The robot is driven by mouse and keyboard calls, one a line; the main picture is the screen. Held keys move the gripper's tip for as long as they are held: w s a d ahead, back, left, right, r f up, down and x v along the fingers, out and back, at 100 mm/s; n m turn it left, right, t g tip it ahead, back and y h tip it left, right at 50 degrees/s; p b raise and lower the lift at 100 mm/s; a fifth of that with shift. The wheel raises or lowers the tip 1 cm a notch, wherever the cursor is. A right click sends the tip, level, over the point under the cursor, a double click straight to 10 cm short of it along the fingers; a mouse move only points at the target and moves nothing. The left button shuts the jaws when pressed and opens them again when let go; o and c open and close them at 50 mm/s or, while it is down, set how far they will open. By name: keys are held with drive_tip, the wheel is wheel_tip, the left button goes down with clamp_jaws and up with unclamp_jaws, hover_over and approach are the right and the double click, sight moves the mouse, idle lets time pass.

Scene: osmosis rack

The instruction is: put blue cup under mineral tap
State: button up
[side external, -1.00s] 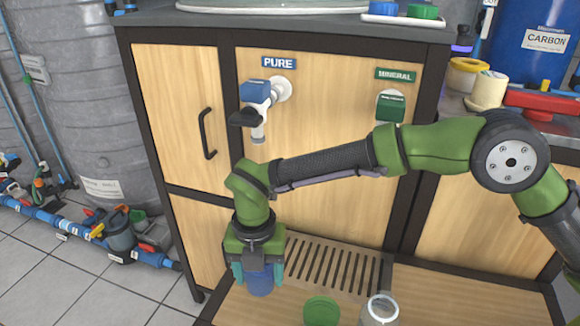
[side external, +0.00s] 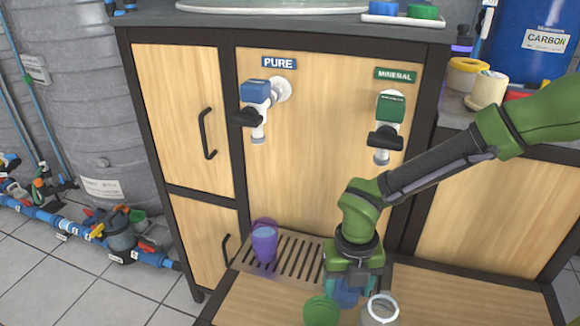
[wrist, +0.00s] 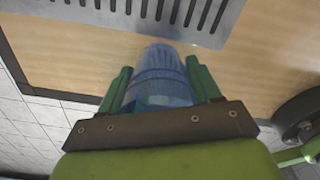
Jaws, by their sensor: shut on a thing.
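The blue cup (side external: 347,294) is between the fingers of my gripper (side external: 352,284), which is shut on it. In the wrist view the blue cup (wrist: 160,78) shows between the two green fingers of my gripper (wrist: 160,88). The cup is low over the wooden shelf in front of the drip grate. The green mineral tap (side external: 390,108), with a black handle and a MINERAL sign above it, is on the cabinet front, up and to the right of the cup. I cannot tell whether the cup touches the shelf.
A purple cup (side external: 265,244) stands on the left of the slotted grate (side external: 300,262). A green cup (side external: 321,311) and a clear cup (side external: 380,309) are close to my gripper at the front. The blue pure tap (side external: 257,96) is at the left.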

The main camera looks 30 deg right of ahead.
sight(353, 298)
drive_tip(key=shift+s+d, duration=0.2)
drive_tip(key=shift+d, duration=0.1)
drive_tip(key=f, duration=0.2)
drive_tip(key=shift+s+d+f, duration=0.25)
drive_tip(key=shift+d+f, duration=0.15)
drive_tip(key=shift+f, duration=0.35)
drive_tip(key=shift+f, duration=0.1)
drive_tip(key=o, duration=1.1)
drive_tip(key=shift+r, duration=2.85)
